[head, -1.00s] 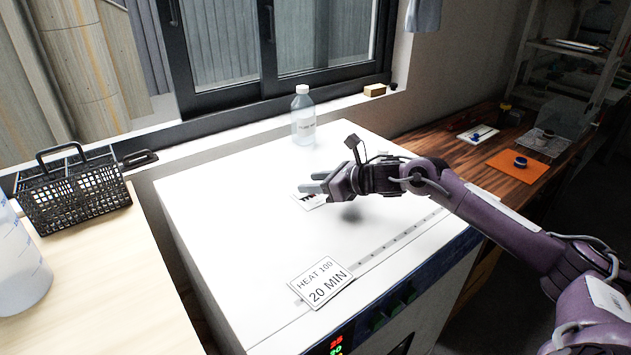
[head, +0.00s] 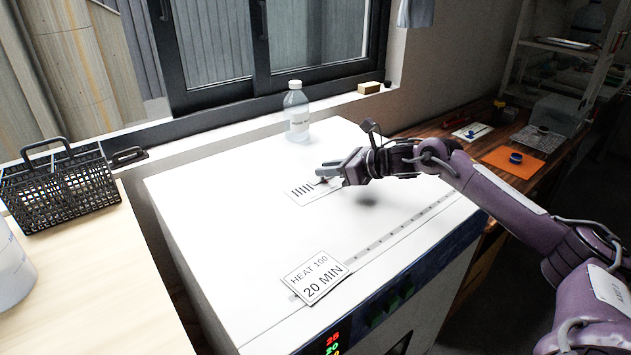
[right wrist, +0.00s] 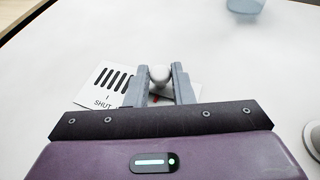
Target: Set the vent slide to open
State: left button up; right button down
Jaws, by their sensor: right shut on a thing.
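The vent plate (head: 298,193) lies flat on top of the white oven (head: 225,215). It is a white label with several black slots, and in the right wrist view the vent plate (right wrist: 92,98) shows the word SHUT below them. The slots are uncovered, left of my right gripper (head: 326,171). In the right wrist view the gripper (right wrist: 158,78) has its fingers closed around a pale round knob (right wrist: 159,75), the slide's handle. A bit of red marking shows beneath the fingers; the plate's right part is partly hidden by them. My left gripper is not in view.
A clear bottle (head: 296,112) stands at the oven's back edge. A HEAT 100, 20 MIN card (head: 316,278) sits near the front edge. A black wire basket (head: 62,190) stands at left. The oven top around the vent is mostly clear.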

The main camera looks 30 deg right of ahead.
jog(key=shift+d+r, duration=0.1)
jog(key=shift+d, duration=0.1)
jog(key=c, duration=1.7)
grip_release()
jog(key=o, duration=0.4)
jog(key=shift+d, duration=0.15)
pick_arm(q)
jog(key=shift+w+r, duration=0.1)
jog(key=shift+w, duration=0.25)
pick_arm(e)
jog(key=shift+s+d, duration=0.25)
jog(key=shift+s, duration=0.15)
jog(key=b+v, duration=0.2)
jog(key=v, duration=0.3)
jog(key=shift+s+d+r, duration=0.25)
jog(key=shift+s+d, duration=0.1)
jog(key=shift+s, duration=0.15)
pick_arm(q)
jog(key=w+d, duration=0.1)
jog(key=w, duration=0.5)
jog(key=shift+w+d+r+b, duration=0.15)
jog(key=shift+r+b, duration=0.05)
jog(key=shift+b, duration=0.15)
pick_arm(e)
jog(key=shift+s+r, duration=0.2)
jog(key=shift+r, duration=0.05)
